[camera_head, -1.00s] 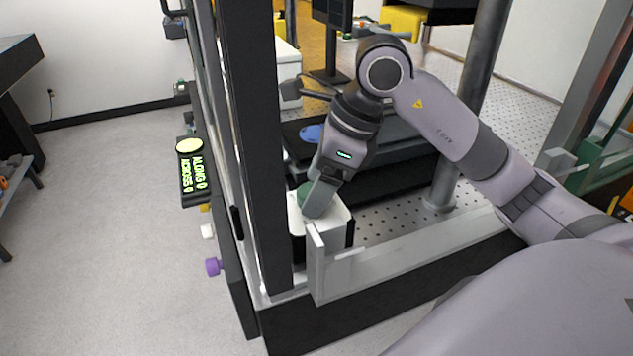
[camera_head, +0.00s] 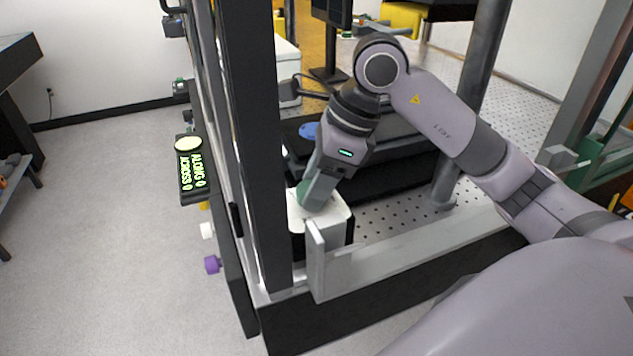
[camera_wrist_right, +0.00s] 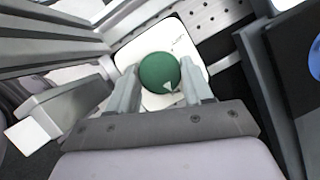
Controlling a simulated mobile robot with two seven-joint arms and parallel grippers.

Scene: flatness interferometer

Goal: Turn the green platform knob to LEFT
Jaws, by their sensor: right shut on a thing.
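The green platform knob (camera_wrist_right: 158,73) sits on top of a white box (camera_head: 338,213). My right gripper (camera_wrist_right: 160,88) is shut on the knob, with one finger on each side. In the head view the gripper (camera_head: 314,192) reaches down onto the knob and hides much of it. The lettering on the box's white face (camera_wrist_right: 180,42) is too small to read. My left gripper is not in view.
A dark upright post (camera_head: 258,150) stands just left of the box, and a pale metal bracket (camera_head: 316,262) stands in front. A display reading ALONG 0 and ACROSS 0 (camera_head: 192,172) hangs outside the frame. A perforated table (camera_head: 395,212) lies behind.

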